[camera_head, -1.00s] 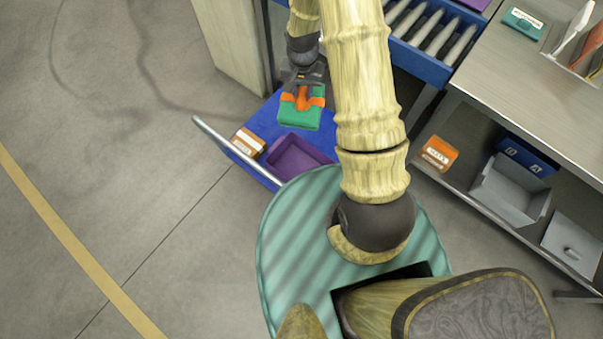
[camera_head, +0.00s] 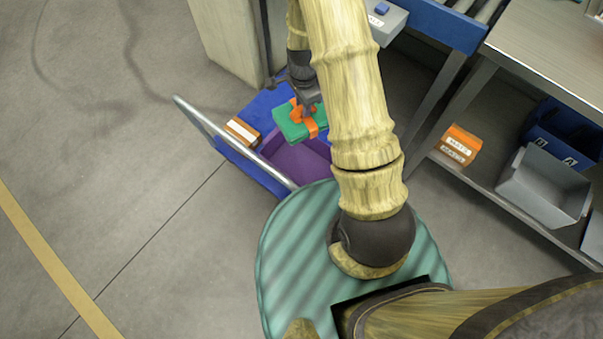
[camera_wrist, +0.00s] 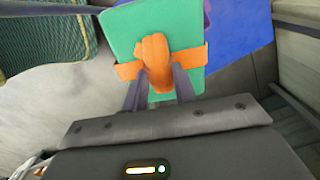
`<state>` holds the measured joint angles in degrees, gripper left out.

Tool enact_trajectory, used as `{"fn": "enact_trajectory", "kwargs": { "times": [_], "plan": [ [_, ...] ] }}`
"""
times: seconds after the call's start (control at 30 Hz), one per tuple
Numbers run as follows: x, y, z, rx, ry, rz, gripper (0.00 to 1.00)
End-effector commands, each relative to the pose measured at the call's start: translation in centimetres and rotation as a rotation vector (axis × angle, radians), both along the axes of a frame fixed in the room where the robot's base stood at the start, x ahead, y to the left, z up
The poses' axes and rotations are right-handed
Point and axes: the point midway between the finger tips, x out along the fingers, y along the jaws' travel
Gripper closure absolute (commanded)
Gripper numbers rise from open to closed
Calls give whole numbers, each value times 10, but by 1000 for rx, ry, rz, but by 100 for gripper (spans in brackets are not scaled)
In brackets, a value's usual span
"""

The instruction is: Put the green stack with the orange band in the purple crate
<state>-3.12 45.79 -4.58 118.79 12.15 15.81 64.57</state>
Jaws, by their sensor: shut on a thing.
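The green stack (camera_head: 288,127) with its orange band (camera_head: 312,127) hangs under my gripper (camera_head: 303,108), over the back part of the purple crate (camera_head: 297,163). In the wrist view the green stack (camera_wrist: 129,28) fills the space beyond the fingers. My gripper (camera_wrist: 160,85) is shut on the orange knot of the band (camera_wrist: 153,55). The purple crate sits on the blue cart deck (camera_head: 235,158). Its right side is hidden by my arm, and its back by the stack. I cannot tell the stack's exact height above the crate.
An orange and white box (camera_head: 242,132) stands on the deck left of the crate. The cart's metal handle bar (camera_head: 235,140) runs along the near side. A shelf unit at right holds an orange box (camera_head: 459,145), a grey bin (camera_head: 541,190) and a blue bin (camera_head: 560,135).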

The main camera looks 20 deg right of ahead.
Motion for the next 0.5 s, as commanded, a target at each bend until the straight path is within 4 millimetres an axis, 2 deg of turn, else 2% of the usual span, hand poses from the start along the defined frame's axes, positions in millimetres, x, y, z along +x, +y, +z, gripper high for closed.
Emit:
{"fn": "enact_trajectory", "kwargs": {
  "times": [0.03, 0.5],
  "plan": [
    [0, 0, -22, -1, -1, -41, 100],
    [1, 1, -115, -1, 0, -457, 100]
  ]
}}
